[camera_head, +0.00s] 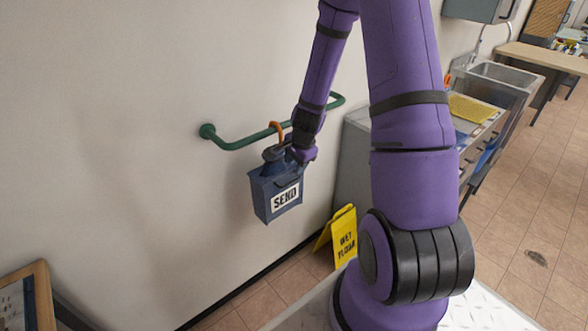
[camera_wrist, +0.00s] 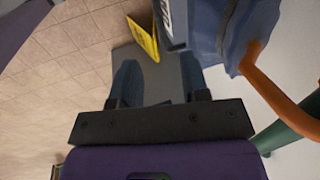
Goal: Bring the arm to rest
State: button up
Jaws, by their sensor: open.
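My gripper (camera_head: 303,156) is at the wall, close beside the right upper side of a blue box marked SEND (camera_head: 276,193). The box hangs from the green wall rail (camera_head: 240,143) by an orange hook (camera_head: 278,131). In the wrist view my gripper (camera_wrist: 160,82) is open, with nothing between its fingers. There the box (camera_wrist: 205,35) is past the right finger, with the orange hook (camera_wrist: 275,95) and green rail (camera_wrist: 285,138) to the right. I cannot tell whether a finger touches the box. My arm is extended and bent above the base.
A yellow wet-floor sign (camera_head: 343,237) stands on the floor below, near a grey cabinet (camera_head: 352,160). A metal sink (camera_head: 508,73) and a wooden table (camera_head: 545,57) are farther right. A framed picture (camera_head: 25,298) is at the lower left. The tiled floor at right is mostly clear.

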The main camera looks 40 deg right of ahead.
jog(key=shift+s+r, duration=0.1)
jog(key=shift+r, duration=0.25)
jog(key=s+a+r+n+t, duration=0.15)
jog(key=a+r+n, duration=0.3)
jog(key=r, duration=0.65)
jog(key=s+a+r+n, duration=0.3)
jog(key=a+r+n, duration=0.15)
jog(key=r, duration=0.55)
jog(key=s+a+r+n, duration=0.3)
jog(key=s+r+n, duration=0.1)
jog(key=s+r, duration=0.3)
jog(key=s+a+r+n, duration=0.3)
jog(key=s+r, duration=0.4)
jog(key=s, duration=0.5)
jog(key=shift+s+a+n, duration=0.15)
jog(key=shift+s+n, duration=0.15)
jog(key=shift+n, duration=0.4)
